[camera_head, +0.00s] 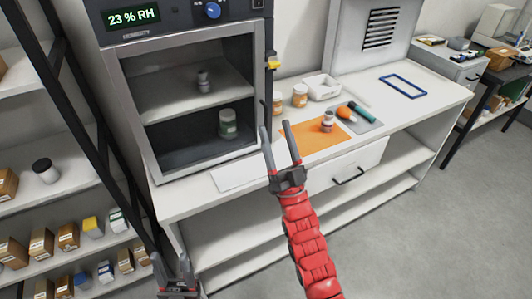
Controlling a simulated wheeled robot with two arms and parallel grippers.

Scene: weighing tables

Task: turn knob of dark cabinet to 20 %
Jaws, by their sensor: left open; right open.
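The dark cabinet (104,58) stands on the white table with its front open to view. Its display (133,18) reads 23 % RH. The blue knob (213,10) is on the dark panel, right of the display. Inside, a small grey object (203,82) is on the shelf and a jar (228,124) is on the floor. My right gripper (278,132), on the red arm, is open and empty in front of the table, below and right of the knob. My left gripper (171,262) is open and low at the bottom edge, far below the knob.
An orange mat (300,137) with a small container (327,122), jars (299,96), a white tray (322,86) and a blue frame (402,86) are on the table (440,88). A black rack post (75,120) and shelves of boxes stand left.

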